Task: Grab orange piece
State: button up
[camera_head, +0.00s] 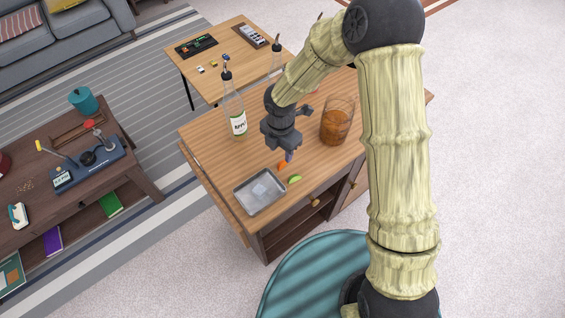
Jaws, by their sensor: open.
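The orange piece (282,164) is a small bright orange wedge lying on the wooden bar cabinet top (205,142). A green piece (295,179) lies just below and right of it. My gripper (288,157) points down just above the orange piece and hides part of it. It is open, with nothing seen between the fingers. I cannot tell whether a finger touches the orange piece.
A metal tray (245,204) with a clear lump in it sits front left of the pieces. A glass of brown drink (336,122) stands right of my gripper, and a bottle (236,112) stands behind left. Another bottle (276,56) is farther back.

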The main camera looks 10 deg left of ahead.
aim_at(282, 162)
jog(key=shift+d+f+p, duration=0.1)
jog(key=shift+f+p, duration=0.25)
jog(key=shift+f, duration=2.25)
grip_shut()
